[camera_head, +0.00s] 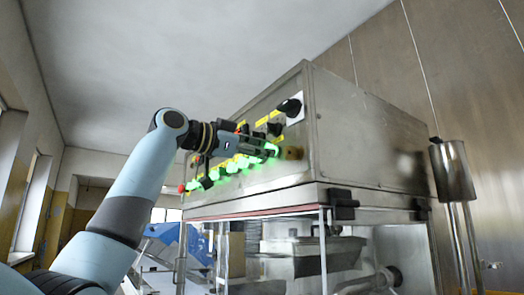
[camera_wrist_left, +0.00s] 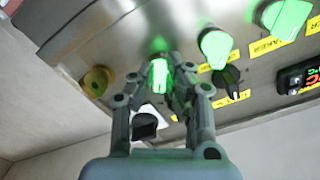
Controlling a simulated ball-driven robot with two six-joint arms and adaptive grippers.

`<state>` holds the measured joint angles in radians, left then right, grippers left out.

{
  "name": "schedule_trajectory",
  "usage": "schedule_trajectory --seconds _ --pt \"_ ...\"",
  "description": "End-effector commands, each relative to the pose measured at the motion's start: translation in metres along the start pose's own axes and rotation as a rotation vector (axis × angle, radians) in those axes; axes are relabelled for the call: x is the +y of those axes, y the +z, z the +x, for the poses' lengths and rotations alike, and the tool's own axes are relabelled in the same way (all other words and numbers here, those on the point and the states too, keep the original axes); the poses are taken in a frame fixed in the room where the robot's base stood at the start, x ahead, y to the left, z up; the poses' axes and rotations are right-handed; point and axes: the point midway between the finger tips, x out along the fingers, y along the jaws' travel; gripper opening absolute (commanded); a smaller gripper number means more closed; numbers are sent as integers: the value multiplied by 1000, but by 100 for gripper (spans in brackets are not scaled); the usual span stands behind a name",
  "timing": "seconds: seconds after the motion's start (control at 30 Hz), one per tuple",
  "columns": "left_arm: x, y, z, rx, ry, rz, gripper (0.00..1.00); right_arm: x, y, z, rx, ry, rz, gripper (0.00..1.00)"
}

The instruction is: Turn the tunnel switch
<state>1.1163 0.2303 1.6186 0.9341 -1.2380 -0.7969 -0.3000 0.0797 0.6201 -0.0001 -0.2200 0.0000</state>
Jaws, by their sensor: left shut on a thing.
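My left gripper (camera_head: 266,149) reaches the sloped front panel of the steel machine from the left. In the left wrist view the fingers (camera_wrist_left: 161,72) are shut on a green lit switch (camera_wrist_left: 158,76), one on each side of it. This switch is the one nearest the panel's right end in the head view, in a row of green lit switches. Its label is not readable, so I cannot confirm that it is the tunnel switch. The fingers hide part of it. My right gripper is not in view.
A brass-coloured fitting (camera_wrist_left: 97,81) sits beside the held switch. Other green switches (camera_wrist_left: 215,46) and a black knob (camera_wrist_left: 227,80) are close by. A large black knob (camera_head: 290,106) is higher on the panel. A steel cylinder (camera_head: 452,170) stands at the right.

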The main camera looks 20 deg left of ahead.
Motion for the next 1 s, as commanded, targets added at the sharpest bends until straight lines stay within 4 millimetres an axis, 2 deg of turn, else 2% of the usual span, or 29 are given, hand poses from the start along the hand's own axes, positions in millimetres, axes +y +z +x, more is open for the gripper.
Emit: schedule_trajectory --seconds 0.07,0.1,0.23,0.5,0.63,0.77,1.0 --pt "0 1 0 -2 0 0 0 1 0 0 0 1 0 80" --pt "0 1 0 -2 0 0 18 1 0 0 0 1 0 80" --pt "0 1 0 -2 0 0 34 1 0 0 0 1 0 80" --pt "0 0 0 -1 0 0 35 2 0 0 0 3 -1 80" --pt "-1 1 -8 -2 -3 1 35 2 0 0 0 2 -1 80" --pt "-1 2 -30 -5 -3 4 35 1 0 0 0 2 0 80" --pt "-1 2 -86 -6 -3 4 35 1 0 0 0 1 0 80"
